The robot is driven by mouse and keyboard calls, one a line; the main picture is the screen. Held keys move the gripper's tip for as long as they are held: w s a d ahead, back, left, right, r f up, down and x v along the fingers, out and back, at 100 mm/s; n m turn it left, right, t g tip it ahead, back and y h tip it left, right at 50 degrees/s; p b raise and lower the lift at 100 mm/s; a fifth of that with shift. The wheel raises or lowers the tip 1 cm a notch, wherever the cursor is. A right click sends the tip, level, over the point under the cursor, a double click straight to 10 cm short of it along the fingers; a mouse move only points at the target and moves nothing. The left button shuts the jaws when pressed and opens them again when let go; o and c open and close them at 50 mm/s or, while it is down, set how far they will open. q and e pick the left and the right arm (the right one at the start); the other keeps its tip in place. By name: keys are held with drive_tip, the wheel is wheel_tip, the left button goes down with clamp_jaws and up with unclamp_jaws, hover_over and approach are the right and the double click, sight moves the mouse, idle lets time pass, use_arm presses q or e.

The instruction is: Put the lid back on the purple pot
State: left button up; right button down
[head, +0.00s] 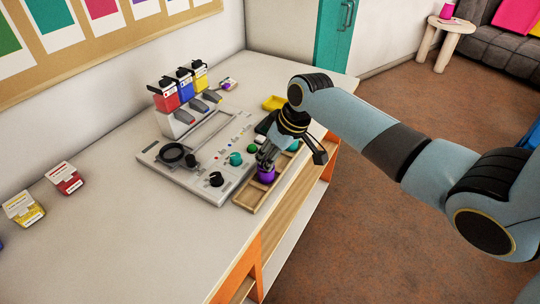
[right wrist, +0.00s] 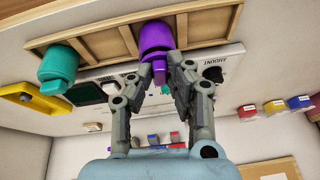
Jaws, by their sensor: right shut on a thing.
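The purple pot (head: 266,175) stands in a compartment of the wooden tray (head: 247,202), under my right gripper (head: 267,160). In the right wrist view, where the scene appears upside down, the purple pot (right wrist: 155,33) shows with a purple lid (right wrist: 159,73) at its mouth. The lid's narrow grip part is between the fingertips of my right gripper (right wrist: 163,76), which is shut on it. Lid and pot look in line and touching or nearly so. I cannot tell whether the lid is fully seated. My left gripper is not in view.
A teal pot (right wrist: 58,63) stands farther along the tray. A grey machine with knobs (head: 185,165) is close beside the tray. A yellow dish (head: 274,102) lies behind. Colored boxes (head: 69,183) lie at left. The table front at left is clear.

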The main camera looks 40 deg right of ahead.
drive_tip(key=shift+p, duration=0.3)
idle(0.6)
drive_tip(key=c, duration=0.7)
unclamp_jaws()
wheel_tip(320, 180, up, 7)
drive_tip(key=p, duration=0.7)
drive_tip(key=shift+p, duration=0.35)
drive_tip(key=shift+c, duration=0.5)
clamp_jaws()
